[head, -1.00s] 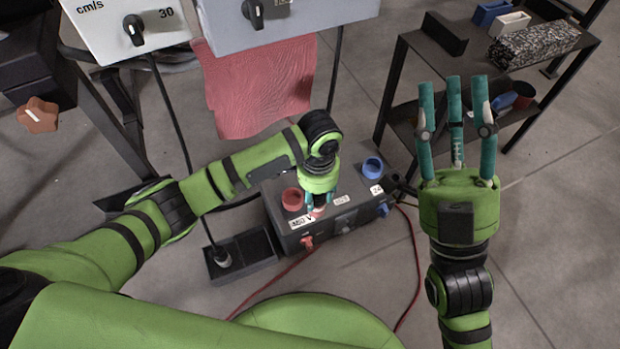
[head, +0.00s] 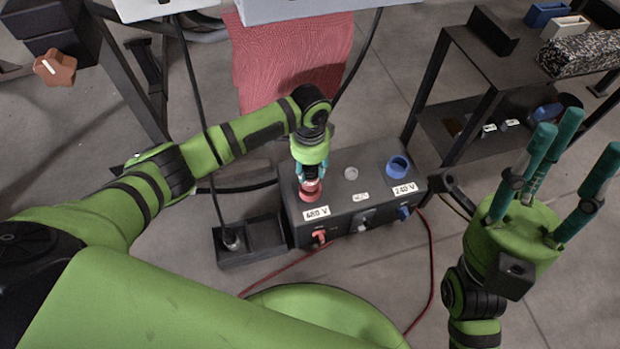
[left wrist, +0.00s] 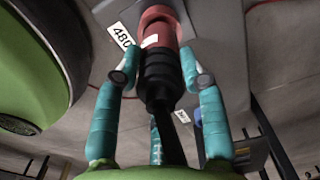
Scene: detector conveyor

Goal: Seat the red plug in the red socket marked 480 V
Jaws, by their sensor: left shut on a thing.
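My left gripper (head: 311,172) points down over the red socket (head: 312,195) on the dark box, by the 480 V label (head: 317,212). It is shut on the red plug (left wrist: 160,37), which has a black ribbed boot and cable in the left wrist view. The plug's front end is at the red socket's ring (left wrist: 158,12), in line with it; how deep it sits I cannot tell. In the head view the fingers hide most of the plug. My right gripper (head: 550,175) is open and empty, right of the box.
The dark box (head: 345,205) also has a blue socket (head: 397,166) marked 240 V, a grey socket (head: 351,173) between, and red and blue levers on its front. An open black tray (head: 265,238) stands left. A dark shelf table (head: 500,75) stands behind right.

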